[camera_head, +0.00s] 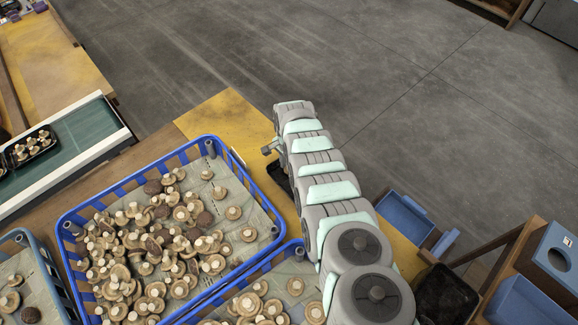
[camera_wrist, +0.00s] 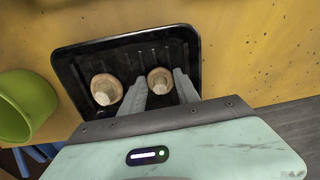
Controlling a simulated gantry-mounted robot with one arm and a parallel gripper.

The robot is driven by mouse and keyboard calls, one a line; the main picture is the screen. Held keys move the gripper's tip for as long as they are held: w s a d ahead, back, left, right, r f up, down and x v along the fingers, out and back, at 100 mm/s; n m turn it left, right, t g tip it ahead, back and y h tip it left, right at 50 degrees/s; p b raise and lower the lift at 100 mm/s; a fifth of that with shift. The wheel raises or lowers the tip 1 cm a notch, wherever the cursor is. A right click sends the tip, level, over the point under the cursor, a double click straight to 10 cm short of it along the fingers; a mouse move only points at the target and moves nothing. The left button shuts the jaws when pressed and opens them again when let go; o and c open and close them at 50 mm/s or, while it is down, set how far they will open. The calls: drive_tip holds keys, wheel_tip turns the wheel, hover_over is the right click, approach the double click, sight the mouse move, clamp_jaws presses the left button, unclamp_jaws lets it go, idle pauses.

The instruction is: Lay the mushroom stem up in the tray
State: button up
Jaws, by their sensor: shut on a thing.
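The black tray (camera_wrist: 75,72) lies on the yellow tabletop in the wrist view; in the head view, only a dark edge of it (camera_head: 279,175) shows beside my arm. My gripper (camera_wrist: 160,77) is over the tray, its two grey fingers shut on a brown mushroom (camera_wrist: 160,77). The held mushroom's pale stem end faces the camera; whether it touches the tray floor I cannot tell. A second mushroom (camera_wrist: 106,87) lies in the tray left of the left finger, stem up, apart from the held one. In the head view my fingers are hidden by the arm.
A blue crate (camera_head: 66,217) full of loose mushrooms stands left of my arm. A green round container (camera_wrist: 24,105) stands just left of the tray. A blue bin (camera_head: 402,217) is right of my arm. A conveyor (camera_head: 85,135) with a packed tray is at far left.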

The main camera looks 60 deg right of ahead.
drive_tip(key=o, duration=1)
